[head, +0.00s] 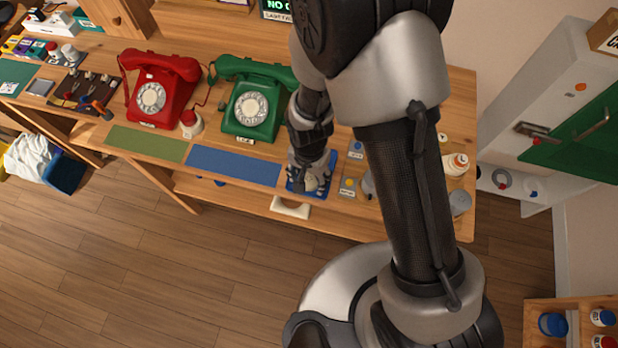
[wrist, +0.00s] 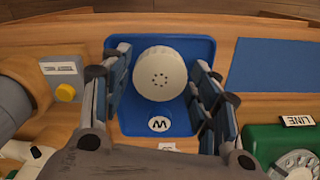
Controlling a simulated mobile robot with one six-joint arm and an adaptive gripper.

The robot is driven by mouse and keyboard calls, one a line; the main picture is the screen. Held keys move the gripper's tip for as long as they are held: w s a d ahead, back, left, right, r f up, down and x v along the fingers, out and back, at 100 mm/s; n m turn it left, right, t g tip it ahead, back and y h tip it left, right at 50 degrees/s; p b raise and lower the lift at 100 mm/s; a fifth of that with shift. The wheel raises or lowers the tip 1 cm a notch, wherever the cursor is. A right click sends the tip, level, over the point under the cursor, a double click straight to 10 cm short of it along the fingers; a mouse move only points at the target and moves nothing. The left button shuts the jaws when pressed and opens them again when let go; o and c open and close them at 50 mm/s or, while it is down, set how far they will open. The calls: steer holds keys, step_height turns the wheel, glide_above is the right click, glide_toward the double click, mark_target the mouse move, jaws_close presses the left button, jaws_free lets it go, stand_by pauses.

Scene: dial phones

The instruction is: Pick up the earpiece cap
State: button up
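The earpiece cap is a round, off-white disc with small holes in its face (wrist: 160,75). It lies in a small blue tray (wrist: 205,50), which carries a round white letter label (wrist: 159,124). My gripper (wrist: 163,62) points down over the tray, with one finger on each side of the cap. The fingers are apart, and narrow blue strips seem to show between them and the cap; I cannot see any contact. In the head view my gripper (head: 311,178) is over the blue tray (head: 293,188) at the table's front edge and partly hides it.
A green dial phone (head: 250,105) and a red one (head: 155,92) stand to the left of my gripper. A blue mat (head: 232,166) and a green mat (head: 145,144) lie along the front. A yellow button (wrist: 66,92) is close beside the tray. A white bottle (head: 455,163) stands farther right.

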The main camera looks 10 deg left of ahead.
steer(key=c, duration=0.5)
steer(key=shift+c, duration=0.2)
